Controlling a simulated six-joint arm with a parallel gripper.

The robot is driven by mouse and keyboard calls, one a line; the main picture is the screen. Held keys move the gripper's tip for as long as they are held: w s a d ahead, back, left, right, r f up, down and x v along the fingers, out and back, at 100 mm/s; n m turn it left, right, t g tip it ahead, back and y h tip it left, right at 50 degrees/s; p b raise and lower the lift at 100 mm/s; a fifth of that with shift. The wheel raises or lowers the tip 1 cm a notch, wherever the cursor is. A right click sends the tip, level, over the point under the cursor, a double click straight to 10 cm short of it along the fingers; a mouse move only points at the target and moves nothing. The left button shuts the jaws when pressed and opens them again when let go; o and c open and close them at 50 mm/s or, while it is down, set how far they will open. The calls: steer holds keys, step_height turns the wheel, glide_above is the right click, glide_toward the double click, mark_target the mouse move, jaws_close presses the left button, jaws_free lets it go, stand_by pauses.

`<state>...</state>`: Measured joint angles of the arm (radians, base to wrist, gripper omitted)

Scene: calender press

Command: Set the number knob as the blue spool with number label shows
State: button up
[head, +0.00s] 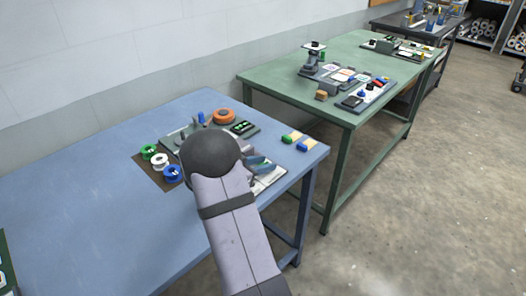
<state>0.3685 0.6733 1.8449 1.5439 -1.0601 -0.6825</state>
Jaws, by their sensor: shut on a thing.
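The blue spool (173,175) with a pale label stands at the near end of a row of spools on a brown mat (147,171) on the blue table. The label is too small to read here. My own arm covers the middle of the press station, and its dark round joint hides much of it. My gripper is hidden behind the arm, so its jaws and anything in them do not show. I cannot make out the number knob; it may be behind my arm.
A white spool (160,160) and a green spool (148,152) stand beside the blue one. An orange ring (224,116) and a dark panel with green displays (242,127) lie behind my arm. The blue table's (80,210) left part is clear. A green table (345,118) stands behind.

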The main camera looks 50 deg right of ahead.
steer(key=shift+m+g+p, duration=1.1)
steer(key=shift+g+p, duration=0.05)
steer(key=shift+g, duration=0.15)
steer(key=o, duration=0.7)
steer(key=shift+a, duration=0.1)
steer(key=shift+b+v, duration=0.6)
steer(key=shift+v, duration=2.95)
steer(key=shift+w, duration=0.1)
